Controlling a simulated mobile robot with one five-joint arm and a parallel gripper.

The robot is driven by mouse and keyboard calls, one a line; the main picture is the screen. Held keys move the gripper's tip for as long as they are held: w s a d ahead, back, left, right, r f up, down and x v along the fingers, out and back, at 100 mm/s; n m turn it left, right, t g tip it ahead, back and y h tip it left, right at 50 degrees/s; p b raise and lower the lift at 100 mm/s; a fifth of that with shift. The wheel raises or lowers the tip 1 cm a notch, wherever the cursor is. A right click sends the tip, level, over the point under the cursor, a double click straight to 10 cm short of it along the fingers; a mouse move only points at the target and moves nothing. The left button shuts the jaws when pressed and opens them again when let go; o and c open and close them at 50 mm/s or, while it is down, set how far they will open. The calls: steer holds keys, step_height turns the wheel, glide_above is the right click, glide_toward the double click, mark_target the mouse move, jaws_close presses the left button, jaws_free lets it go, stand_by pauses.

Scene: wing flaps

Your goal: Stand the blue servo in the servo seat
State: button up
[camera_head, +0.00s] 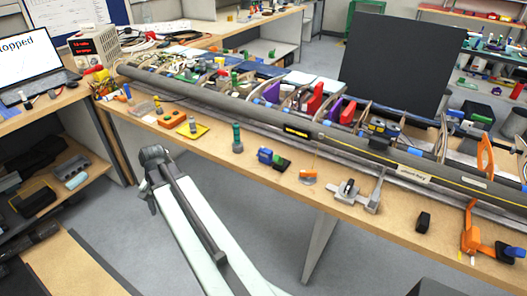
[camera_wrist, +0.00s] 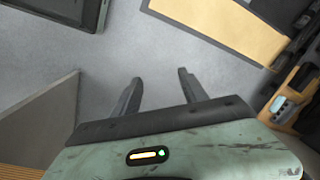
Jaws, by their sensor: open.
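A small blue block that looks like the blue servo (camera_head: 265,155) lies on the bench's front strip, beside a dark green and black piece (camera_head: 282,163). I cannot make out its exact pose. The servo seat is not clearly identifiable; a bay of the wing (camera_head: 378,128) holds blue and dark parts and may include it. My gripper (camera_head: 152,158) is left of the servo, in front of the bench edge and over the floor. In the wrist view my gripper (camera_wrist: 158,88) has its two fingers apart, with nothing between them but grey floor.
A long grey wing spar (camera_head: 240,105) runs along the wooden bench (camera_head: 330,200). A dark panel (camera_head: 400,65) stands behind.

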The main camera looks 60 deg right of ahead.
steer(key=s+d+r+m+t+p, duration=0.1)
steer(key=s+d+r+m+p, duration=0.15)
steer(key=d+m, duration=0.45)
steer(key=s+d+r+m+p, duration=0.1)
steer(key=d+r+m, duration=0.25)
steer(key=d, duration=0.75)
steer(key=m+t+h+p, duration=0.1)
steer(key=m+t+p, duration=0.35)
steer(key=m, duration=0.95)
glide_toward(266, 150)
steer(key=w+f+g+p, duration=0.1)
steer(key=w+f+g, duration=0.1)
steer(key=w, duration=0.1)
steer(key=b+x, duration=0.7)
steer(key=x, duration=0.1)
steer(key=shift+s+f+b, duration=0.1)
steer(key=shift+s+b, duration=0.15)
steer(key=shift+b, duration=0.15)
jaws_close()
